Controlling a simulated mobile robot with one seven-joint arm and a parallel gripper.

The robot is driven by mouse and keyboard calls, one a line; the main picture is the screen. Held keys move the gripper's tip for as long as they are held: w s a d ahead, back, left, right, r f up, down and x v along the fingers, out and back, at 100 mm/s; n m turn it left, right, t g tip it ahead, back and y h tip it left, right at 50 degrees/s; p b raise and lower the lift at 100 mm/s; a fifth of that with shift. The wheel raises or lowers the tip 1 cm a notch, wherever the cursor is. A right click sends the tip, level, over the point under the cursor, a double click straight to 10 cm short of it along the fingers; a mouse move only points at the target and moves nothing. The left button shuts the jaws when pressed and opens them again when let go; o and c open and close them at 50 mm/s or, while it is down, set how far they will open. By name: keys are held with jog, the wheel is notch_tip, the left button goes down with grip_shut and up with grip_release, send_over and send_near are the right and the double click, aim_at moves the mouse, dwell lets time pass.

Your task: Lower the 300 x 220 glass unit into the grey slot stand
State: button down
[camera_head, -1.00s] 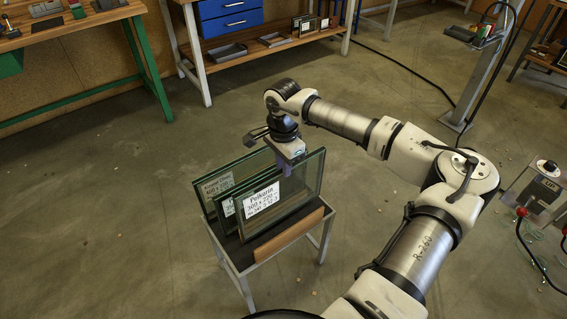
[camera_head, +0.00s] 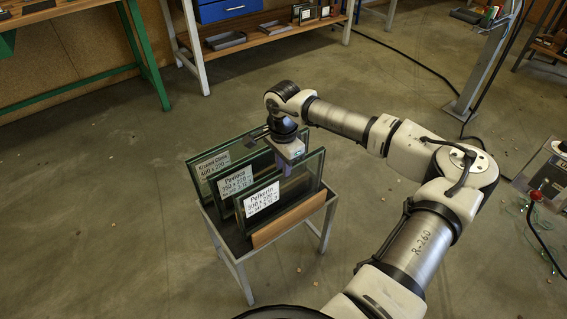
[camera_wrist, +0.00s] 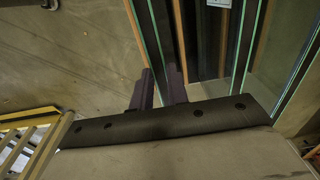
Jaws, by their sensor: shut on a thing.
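The 300 x 220 glass unit (camera_head: 262,197), with a white label, is the front and lowest of three upright panes at the slot stand (camera_head: 240,280). My gripper (camera_head: 286,170) is above its top edge and shut on it. In the wrist view, my gripper's purple fingers (camera_wrist: 160,88) straddle the top of the same unit (camera_wrist: 152,35), seen nearly edge-on. The stand's wooden front board (camera_head: 288,222) hides the unit's bottom edge, so I cannot tell how deep it sits in its slot.
Behind the held unit stand a 350-wide labelled pane (camera_head: 236,181) and a 400 x 270 pane (camera_head: 213,165), close together and parallel. Workbenches (camera_head: 250,38) line the back.

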jog(key=shift+f+b, duration=0.35)
dwell(0.6)
jog(key=c, duration=1.5)
grip_release()
jog(key=shift+o, duration=1.1)
jog(key=shift+f, duration=0.1)
notch_tip(320, 180, up, 14)
jog(key=shift+a, duration=0.1)
